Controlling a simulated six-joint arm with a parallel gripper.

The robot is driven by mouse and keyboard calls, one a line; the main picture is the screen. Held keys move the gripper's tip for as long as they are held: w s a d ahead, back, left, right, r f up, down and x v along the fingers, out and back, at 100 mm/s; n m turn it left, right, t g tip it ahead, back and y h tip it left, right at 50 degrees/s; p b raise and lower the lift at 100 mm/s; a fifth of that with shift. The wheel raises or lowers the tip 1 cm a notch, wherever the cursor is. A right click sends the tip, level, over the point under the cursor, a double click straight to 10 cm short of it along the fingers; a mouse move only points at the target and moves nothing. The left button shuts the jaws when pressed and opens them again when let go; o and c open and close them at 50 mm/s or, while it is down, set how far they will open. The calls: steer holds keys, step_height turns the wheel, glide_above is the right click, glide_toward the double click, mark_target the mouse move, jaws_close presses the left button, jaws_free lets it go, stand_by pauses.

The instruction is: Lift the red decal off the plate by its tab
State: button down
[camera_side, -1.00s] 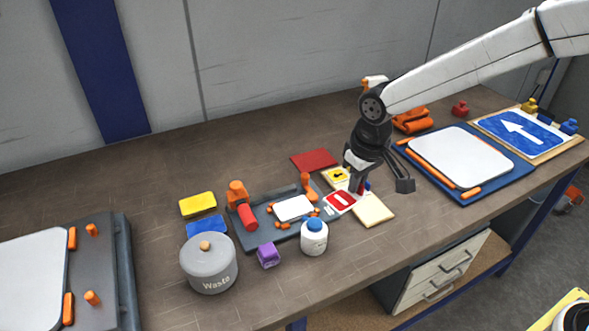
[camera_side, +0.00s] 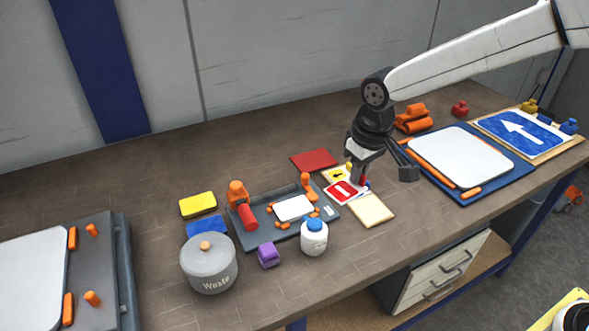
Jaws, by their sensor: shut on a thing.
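The red decal (camera_side: 341,192), with a white bar and a pale border, is at the right end of the grey fixture (camera_side: 251,237). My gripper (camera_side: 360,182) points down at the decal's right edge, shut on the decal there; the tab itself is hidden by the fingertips. The decal overlaps the yellow decal card (camera_side: 338,173) behind it in this view. The small white plate (camera_side: 294,208) lies in the fixture, left of and apart from the red decal. I cannot tell how high the decal is above what lies below it.
A cream pad (camera_side: 372,210) lies just right of the decal, and a red cloth (camera_side: 314,159) behind it. A white bottle (camera_side: 314,237), purple block (camera_side: 268,255) and waste pot (camera_side: 208,265) stand in front. A blue board (camera_side: 486,193) lies to the right.

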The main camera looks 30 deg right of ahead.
steer(key=shift+r, duration=0.6)
